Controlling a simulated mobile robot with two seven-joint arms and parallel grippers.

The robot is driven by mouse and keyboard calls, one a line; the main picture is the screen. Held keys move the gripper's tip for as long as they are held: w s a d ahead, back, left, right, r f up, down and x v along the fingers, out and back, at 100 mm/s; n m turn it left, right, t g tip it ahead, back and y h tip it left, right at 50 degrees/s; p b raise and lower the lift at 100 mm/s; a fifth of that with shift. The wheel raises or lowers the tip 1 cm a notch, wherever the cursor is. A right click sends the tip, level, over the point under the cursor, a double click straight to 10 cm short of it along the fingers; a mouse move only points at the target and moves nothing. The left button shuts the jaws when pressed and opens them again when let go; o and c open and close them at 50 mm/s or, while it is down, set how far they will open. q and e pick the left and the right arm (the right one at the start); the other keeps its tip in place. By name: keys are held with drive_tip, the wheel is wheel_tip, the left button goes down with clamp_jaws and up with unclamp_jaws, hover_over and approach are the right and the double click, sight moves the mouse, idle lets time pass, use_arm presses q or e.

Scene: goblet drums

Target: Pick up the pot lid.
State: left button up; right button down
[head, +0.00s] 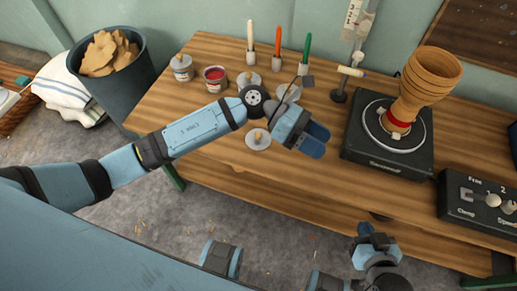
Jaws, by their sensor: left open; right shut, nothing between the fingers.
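A grey round lid with a small wooden knob (250,140) lies near the front edge of the wooden bench, partly beside my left forearm. My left gripper (316,140) is open just right of this lid, above the bench, and touches nothing I can make out. A lidded pot (181,70) and an open pot of red paint (215,76) stand at the back left. Another pale lidded pot (248,79) stands behind my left wrist. A further pale round thing (291,92) is partly hidden by my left gripper. My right gripper (364,231) is shut and empty, low in front of the bench.
A wooden goblet drum (423,85) stands on a black turntable (358,150) at the right. A black control box (462,212) is at the far right. Several upright coloured tools (279,42) stand at the back. A bin (130,78) is left of the bench.

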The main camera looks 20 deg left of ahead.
use_arm(q)
drive_tip(key=w+a+f+m+y+b, duration=0.4)
drive_tip(key=w+a+f+m+y, duration=0.15)
drive_tip(key=f+y, duration=0.2)
drive_tip(key=m+t+y+b, duration=0.3)
drive_tip(key=m+y+b, duration=0.1)
drive_tip(key=y, duration=0.4)
hover_over(258, 134)
wheel_tip(258, 134, down, 3)
drive_tip(key=shift+n, duration=0.25)
drive_tip(key=f, duration=0.4)
drive_tip(key=w+f, duration=0.1)
drive_tip(key=f, duration=0.1)
drive_tip(key=shift+d+f, duration=0.1)
drive_tip(key=shift+f, duration=0.3)
drive_tip(key=f, duration=0.1)
drive_tip(key=f+b, duration=0.1)
drive_tip(key=f, duration=0.1)
drive_tip(key=s+f, duration=0.1)
drive_tip(key=f, duration=0.1)
drive_tip(key=shift+b, duration=0.3)
drive_tip(key=shift+w+f, duration=0.1)
drive_tip(key=shift+f, duration=0.4)
drive_tip(key=c, duration=1)
use_arm(e)
wheel_tip(258, 134, down, 6)
drive_tip(key=a, duration=0.1)
drive_tip(key=shift+w+a+t+y, duration=0.15)
drive_tip(key=shift+w+t+y, duration=0.05)
drive_tip(key=shift+t+y, duration=0.1)
